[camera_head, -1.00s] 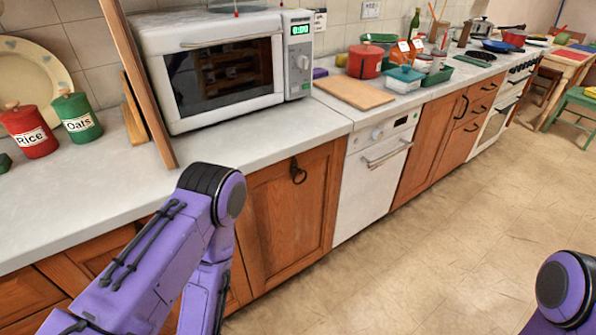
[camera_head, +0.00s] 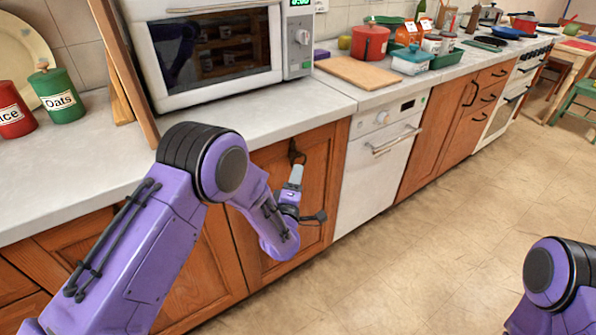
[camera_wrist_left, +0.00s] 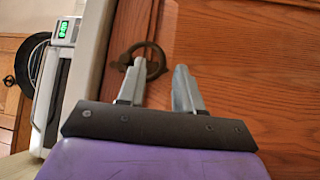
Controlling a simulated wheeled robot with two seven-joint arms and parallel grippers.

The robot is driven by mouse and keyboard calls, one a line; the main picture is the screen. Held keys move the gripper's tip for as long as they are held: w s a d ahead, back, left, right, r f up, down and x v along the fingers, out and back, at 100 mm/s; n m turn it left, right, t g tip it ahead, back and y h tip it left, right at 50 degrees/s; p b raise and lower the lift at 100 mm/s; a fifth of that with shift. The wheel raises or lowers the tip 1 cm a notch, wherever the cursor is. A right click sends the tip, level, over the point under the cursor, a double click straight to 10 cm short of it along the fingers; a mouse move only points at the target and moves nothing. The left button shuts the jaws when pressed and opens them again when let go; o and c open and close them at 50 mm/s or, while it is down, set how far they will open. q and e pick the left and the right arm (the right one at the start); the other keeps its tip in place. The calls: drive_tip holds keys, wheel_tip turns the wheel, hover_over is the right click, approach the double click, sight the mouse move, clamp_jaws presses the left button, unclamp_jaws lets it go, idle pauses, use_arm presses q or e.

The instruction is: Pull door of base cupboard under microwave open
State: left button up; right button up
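The base cupboard door (camera_head: 318,205) under the microwave (camera_head: 205,52) is brown panelled wood and looks shut. Its dark ring handle (camera_head: 293,152) hangs near the door's top right. My left gripper (camera_head: 297,172) is at the door front, just below the handle. In the left wrist view my left gripper (camera_wrist_left: 157,80) is open, its two grey fingers apart. The ring handle (camera_wrist_left: 153,50) shows at the fingertips, partly behind the left finger; whether they touch is unclear. The door (camera_wrist_left: 240,60) fills much of that view. My right gripper is out of view.
A white dishwasher (camera_head: 372,170) with a bar handle stands right of the cupboard. The worktop (camera_head: 255,120) runs above the door. A wooden board (camera_head: 357,72) and a red pot (camera_head: 370,43) are on the worktop. The floor (camera_head: 420,260) in front is clear.

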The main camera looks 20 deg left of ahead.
use_arm(q)
drive_tip(key=shift+w+a+r, duration=0.15)
drive_tip(key=shift+w, duration=1.25)
clamp_jaws()
